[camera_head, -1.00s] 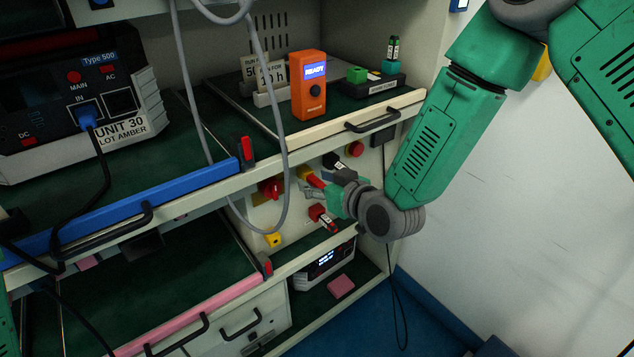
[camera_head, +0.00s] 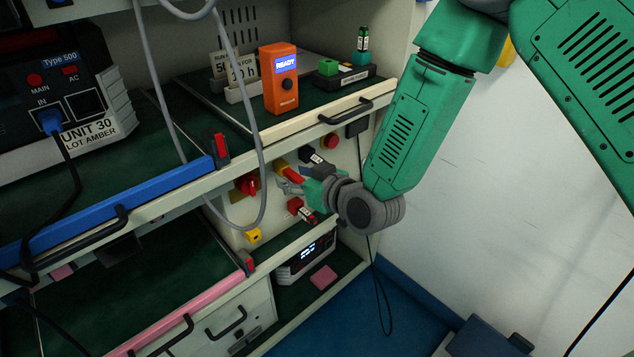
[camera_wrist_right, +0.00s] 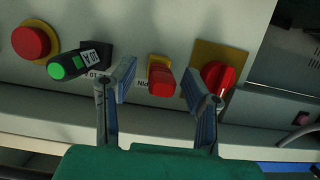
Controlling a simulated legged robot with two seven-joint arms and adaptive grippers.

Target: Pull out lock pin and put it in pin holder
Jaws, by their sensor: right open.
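A red cylindrical pin (camera_head: 292,175) sticks out of a yellow mount on the cabinet's front panel. In the right wrist view the red pin (camera_wrist_right: 161,82) sits between the fingers, beside a label that appears to read PIN. My right gripper (camera_wrist_right: 160,84) is open, one finger to each side of the pin; contact is not visible. In the head view my right gripper (camera_head: 284,183) is at the panel and partly overlaps this area. A yellow block (camera_head: 253,235) with a dark spot is lower on the panel; I cannot tell whether it is the pin holder. My left gripper is not in view.
A red rotary switch (camera_wrist_right: 218,76) on a yellow plate is close beside one finger. A green-ended black plug (camera_wrist_right: 72,64) is near the other. A grey cable (camera_head: 262,150) loops in front of the panel. A drawer handle (camera_head: 345,112) juts out above.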

